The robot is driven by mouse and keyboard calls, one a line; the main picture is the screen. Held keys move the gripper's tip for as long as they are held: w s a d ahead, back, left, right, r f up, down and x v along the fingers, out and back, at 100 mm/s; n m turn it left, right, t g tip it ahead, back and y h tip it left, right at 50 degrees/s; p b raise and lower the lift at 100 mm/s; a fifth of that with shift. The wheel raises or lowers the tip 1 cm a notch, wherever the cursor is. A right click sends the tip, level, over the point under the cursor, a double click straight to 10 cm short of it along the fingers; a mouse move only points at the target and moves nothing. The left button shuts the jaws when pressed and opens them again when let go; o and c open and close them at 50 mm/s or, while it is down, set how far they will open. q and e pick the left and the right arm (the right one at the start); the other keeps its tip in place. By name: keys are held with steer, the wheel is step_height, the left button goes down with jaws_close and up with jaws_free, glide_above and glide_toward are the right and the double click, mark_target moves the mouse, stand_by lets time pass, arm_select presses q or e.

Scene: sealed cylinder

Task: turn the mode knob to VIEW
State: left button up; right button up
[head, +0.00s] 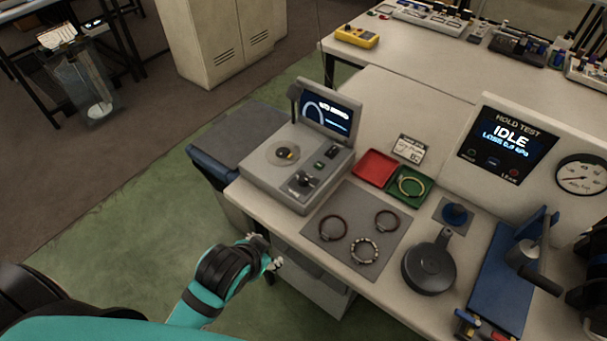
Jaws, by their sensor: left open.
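The grey instrument (262,175) stands on the left end of the bench, with a tilted lit screen (331,113) at its back. A black knob (303,180) sits on its front right panel, below small switches (320,164); I take it for the mode knob. Its labels and pointer are too small to read. My left gripper (272,262) is open, small in view, in front of the bench's front edge. It is apart from the knob, below and left of it in the picture. My right gripper is not in view.
A grey mat with several rings (363,250), a red tray (375,168) and a green tray (423,189) lie right of the instrument. A black round lidded thing (431,270) and a blue fixture (500,290) stand farther right. The test panel (507,143) reads IDLE.

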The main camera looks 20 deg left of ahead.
arm_select(q)
steer(key=w+d+r+m+t+h, duration=0.2)
steer(key=w+d+r+m+t, duration=0.35)
steer(key=w+r, duration=0.35)
steer(key=w+d+r+m+t+h, duration=0.2)
steer(key=w+d+r+m+t, duration=0.3)
steer(key=w+r, duration=0.4)
steer(key=d+r+m+h, duration=0.9)
steer(key=d+r+m, duration=0.2)
steer(key=d+m, duration=0.1)
steer(key=s+d+m+g+h, duration=0.4)
steer(key=d+m+g+h, duration=0.45)
steer(key=m, duration=0.85)
steer(key=m+g+y, duration=0.9)
steer(key=m+y, duration=0.8)
steer(key=y, duration=0.5)
glide_above(304, 178)
step_height(304, 178, down, 13)
step_height(304, 178, down, 17)
steer(key=p, duration=0.4)
steer(key=shift+r+p, duration=0.1)
steer(key=shift+p, duration=0.2)
